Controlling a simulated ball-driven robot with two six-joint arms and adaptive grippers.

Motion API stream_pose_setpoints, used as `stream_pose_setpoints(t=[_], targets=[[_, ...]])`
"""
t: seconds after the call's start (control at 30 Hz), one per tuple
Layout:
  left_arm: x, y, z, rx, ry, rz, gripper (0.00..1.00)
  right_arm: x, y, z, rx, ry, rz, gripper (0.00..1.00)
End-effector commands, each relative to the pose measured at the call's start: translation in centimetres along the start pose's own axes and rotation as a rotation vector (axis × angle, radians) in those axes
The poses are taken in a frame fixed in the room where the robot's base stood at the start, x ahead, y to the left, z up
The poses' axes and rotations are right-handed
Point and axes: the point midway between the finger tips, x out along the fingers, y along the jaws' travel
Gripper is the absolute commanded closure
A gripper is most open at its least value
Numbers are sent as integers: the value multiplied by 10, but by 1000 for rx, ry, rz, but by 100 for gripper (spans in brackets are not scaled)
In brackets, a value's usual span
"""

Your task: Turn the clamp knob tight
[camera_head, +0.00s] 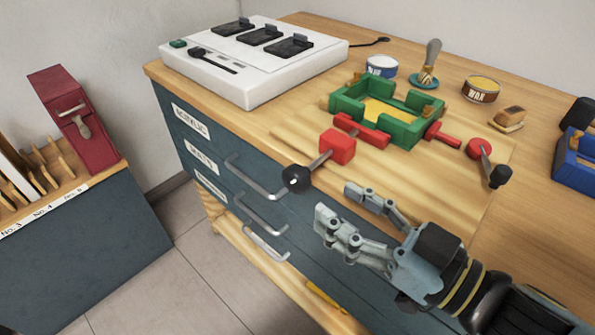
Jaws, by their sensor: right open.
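A green clamp frame (417,129) stands on a light wooden board on the workbench, around a yellowish block (380,111). A red jaw bar (362,130) lies along its front side. A red block (337,146) with a metal shaft ends in a black ball knob (296,178) near the bench's front edge. On the right, a red screw (440,135) and a red disc with a metal crank and black handle (499,176) show. My right gripper (335,203) is open and empty, in front of and to the right of the black ball knob, apart from it. My left gripper is not in view.
A white machine (250,88) with black pads stands at the back left. Tins (481,90), a brush (430,62) and a small brown block (508,119) stand behind the clamp. A blue holder (574,162) is at right. Drawer handles (255,179) stick out of the bench front.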

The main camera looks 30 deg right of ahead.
Motion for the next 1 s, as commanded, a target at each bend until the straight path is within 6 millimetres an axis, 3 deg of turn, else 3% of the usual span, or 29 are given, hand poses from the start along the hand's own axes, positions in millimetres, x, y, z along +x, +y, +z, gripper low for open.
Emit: stream_pose_setpoints(t=[0.2, 0.4, 0.83, 1.0], targets=[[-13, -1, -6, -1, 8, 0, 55, 47, 1, -3, 0, 5, 3, 54], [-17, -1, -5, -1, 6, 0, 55, 76, 0, -2, 1, 3, 1, 54], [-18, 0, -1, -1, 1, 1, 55, 86, 0, 0, 1, 1, 0, 55], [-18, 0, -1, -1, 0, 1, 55, 86, 0, 0, 1, 2, -1, 77]])
